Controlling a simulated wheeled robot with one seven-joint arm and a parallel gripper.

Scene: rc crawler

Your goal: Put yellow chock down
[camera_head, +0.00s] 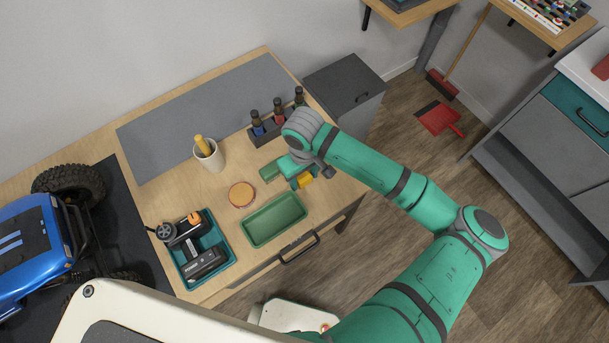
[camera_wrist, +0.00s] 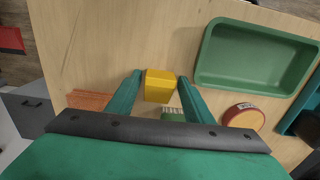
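The yellow chock (camera_wrist: 160,86) is a small block between my two fingertips in the wrist view. It also shows in the head view (camera_head: 305,180), near the right end of the wooden workbench (camera_head: 225,180). My gripper (camera_wrist: 161,82) has its fingers against two opposite sides of the chock, with no clear gap. In the head view my gripper (camera_head: 298,172) is partly hidden by my wrist. The bare bench top lies beneath the chock. I cannot tell whether the chock touches it.
A green tray (camera_head: 274,220) is empty, left of and in front of the chock. A round red-rimmed tin (camera_head: 242,195), a cup (camera_head: 209,156), a bottle rack (camera_head: 266,134) and a teal tool tray (camera_head: 204,257) stand on the bench. A green brush (camera_wrist: 172,114) lies close behind the chock.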

